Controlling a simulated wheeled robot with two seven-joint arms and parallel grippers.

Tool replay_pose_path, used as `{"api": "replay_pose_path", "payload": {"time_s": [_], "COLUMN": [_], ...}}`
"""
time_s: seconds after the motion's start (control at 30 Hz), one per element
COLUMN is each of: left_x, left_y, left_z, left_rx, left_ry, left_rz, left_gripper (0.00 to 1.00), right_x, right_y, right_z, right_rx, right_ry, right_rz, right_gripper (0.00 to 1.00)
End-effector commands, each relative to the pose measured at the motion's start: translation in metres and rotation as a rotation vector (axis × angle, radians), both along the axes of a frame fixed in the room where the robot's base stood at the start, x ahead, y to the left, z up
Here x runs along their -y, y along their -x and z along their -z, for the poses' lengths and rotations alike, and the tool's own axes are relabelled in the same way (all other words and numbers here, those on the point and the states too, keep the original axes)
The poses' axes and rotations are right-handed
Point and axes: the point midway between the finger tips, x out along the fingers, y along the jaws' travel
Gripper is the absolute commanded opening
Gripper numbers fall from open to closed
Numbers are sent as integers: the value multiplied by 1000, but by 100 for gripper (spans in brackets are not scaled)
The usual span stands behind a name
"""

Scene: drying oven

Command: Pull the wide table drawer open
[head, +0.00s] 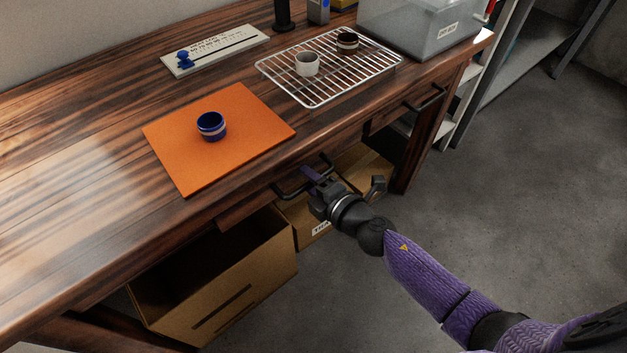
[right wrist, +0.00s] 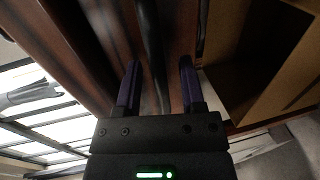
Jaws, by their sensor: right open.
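The wide table drawer (head: 243,211) sits under the front edge of the table, below the orange mat. Its dark bar handle (head: 287,193) shows in the head view, partly covered by my right gripper (head: 311,173). In the right wrist view, the handle bar (right wrist: 151,40) runs lengthwise between the two purple fingers of the right gripper (right wrist: 160,75). The fingers are apart, one on each side of the bar, and I see no clear contact. The drawer looks shut or nearly so. My left gripper is in neither view.
On the wooden table (head: 75,200) are an orange mat (head: 165,140) with a blue cup (head: 211,126), a wire rack (head: 318,100) with two cups and a clear bin (head: 425,30). Cardboard boxes (head: 225,295) stand below. The grey floor (head: 500,200) in front is clear.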

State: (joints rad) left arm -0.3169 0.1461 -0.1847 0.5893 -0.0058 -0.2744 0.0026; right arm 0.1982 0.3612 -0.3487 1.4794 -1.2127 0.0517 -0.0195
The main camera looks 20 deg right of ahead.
Motion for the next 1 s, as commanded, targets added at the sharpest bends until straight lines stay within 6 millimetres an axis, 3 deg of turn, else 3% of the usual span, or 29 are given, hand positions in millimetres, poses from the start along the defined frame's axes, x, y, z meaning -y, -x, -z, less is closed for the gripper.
{"api": "replay_pose_path", "payload": {"time_s": [0.1,0.33,0.37,0.7,1.0], "left_x": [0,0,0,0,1], "left_y": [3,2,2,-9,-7], "left_z": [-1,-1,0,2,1], "left_rx": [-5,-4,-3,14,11], "left_ry": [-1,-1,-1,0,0], "left_rz": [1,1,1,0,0], "left_gripper": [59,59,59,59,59], "right_x": [0,0,0,0,0], "right_y": [0,0,0,1,1], "right_z": [0,0,0,0,0], "right_rx": [0,0,0,0,-1], "right_ry": [0,0,-1,-1,-1], "right_rz": [0,0,0,0,0], "right_gripper": [50,2,0,0,0]}}
